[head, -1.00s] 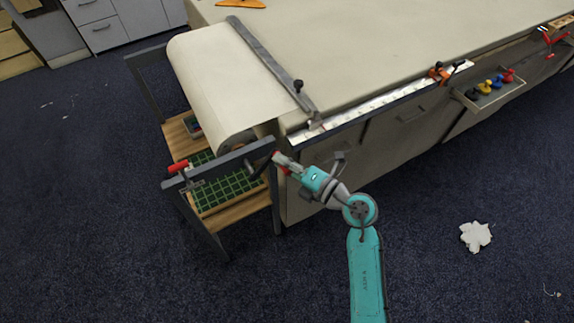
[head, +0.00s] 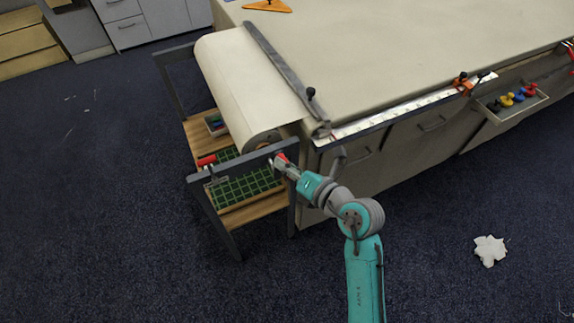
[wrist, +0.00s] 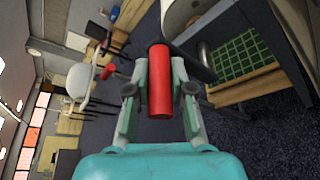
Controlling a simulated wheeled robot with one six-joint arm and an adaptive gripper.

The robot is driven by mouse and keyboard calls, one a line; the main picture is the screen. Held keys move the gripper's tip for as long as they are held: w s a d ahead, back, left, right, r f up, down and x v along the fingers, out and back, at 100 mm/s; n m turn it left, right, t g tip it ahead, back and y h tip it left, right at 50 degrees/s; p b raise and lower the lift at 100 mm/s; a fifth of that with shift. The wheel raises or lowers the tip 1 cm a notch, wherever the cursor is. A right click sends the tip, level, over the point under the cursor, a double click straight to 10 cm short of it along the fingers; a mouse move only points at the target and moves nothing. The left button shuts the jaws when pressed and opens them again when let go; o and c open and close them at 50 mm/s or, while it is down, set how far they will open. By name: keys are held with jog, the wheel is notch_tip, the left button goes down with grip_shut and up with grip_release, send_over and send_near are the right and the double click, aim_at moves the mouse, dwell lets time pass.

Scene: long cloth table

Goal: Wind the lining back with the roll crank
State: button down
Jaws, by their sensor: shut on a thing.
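The roll of cream lining (head: 235,80) hangs on a dark metal stand at the table's left end, and its sheet runs onto the table under a dark bar (head: 280,62). The roll's round end (head: 262,138) shows behind the stand's near rail. My gripper (head: 281,162) is at that rail's right part. In the wrist view my gripper (wrist: 160,88) is shut on the red crank handle (wrist: 159,75), which lies lengthwise between the fingers. The crank's arm is mostly hidden in the head view.
A red-handled lever (head: 207,160) sits on the stand's near rail to the left. Below are wooden shelves with a green grid mat (head: 240,188). A ruler strip (head: 400,115) and orange clamp (head: 462,84) line the table's front edge. A crumpled white piece (head: 489,250) lies on the floor.

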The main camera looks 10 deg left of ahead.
jog(key=shift+s+a+r, duration=0.1)
jog(key=shift+s+a, duration=0.05)
jog(key=shift+a, duration=0.05)
dwell(0.3)
jog(key=c, duration=1)
grip_release()
jog(key=v, duration=1.2)
